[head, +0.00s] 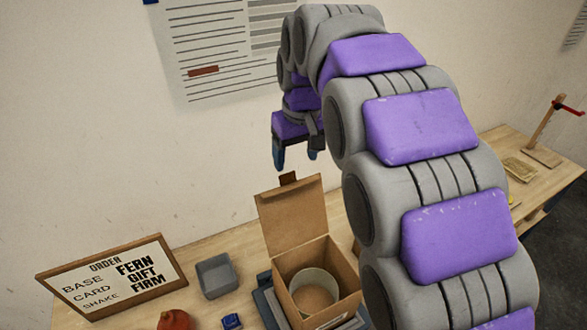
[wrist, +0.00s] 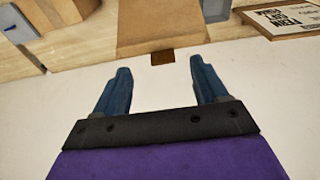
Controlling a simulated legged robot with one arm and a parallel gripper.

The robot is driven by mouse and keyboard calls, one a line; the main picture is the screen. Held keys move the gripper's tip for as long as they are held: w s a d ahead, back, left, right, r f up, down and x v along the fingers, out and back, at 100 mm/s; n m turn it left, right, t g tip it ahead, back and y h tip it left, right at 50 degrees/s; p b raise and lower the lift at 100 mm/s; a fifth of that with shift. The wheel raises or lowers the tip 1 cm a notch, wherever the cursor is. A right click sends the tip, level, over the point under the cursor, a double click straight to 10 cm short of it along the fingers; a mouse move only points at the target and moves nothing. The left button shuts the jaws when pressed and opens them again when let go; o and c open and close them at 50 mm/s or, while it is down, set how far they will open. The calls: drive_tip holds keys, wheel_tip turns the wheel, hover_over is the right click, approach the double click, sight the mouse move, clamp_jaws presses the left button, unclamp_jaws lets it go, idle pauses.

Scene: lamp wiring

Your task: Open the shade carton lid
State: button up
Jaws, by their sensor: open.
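The shade carton (head: 322,279) is a brown cardboard box on the bench in the head view. Its lid (head: 292,213) stands up at the back, so the carton is open. A dark brown tab (head: 288,178) sticks up from the lid's top edge. A pale round shade (head: 313,290) is inside the carton. My gripper (head: 295,158) is open and empty, above the lid and apart from it. In the wrist view my gripper (wrist: 157,85) has its blue fingers spread, with the lid (wrist: 160,22) and its tab (wrist: 162,57) beyond the tips.
A framed order sign (head: 112,277) stands at the left of the wooden bench. A grey open bin (head: 216,276), a small blue item (head: 231,321) and a reddish object (head: 173,319) are near it. A wooden stand with a red part (head: 548,135) is at the far right.

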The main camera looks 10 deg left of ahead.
wheel_tip(320, 180, up, 9)
drive_tip(key=s, duration=0.1)
drive_tip(key=shift+d, duration=0.35)
drive_tip(key=shift+r, duration=0.1)
drive_tip(key=shift+s, duration=0.1)
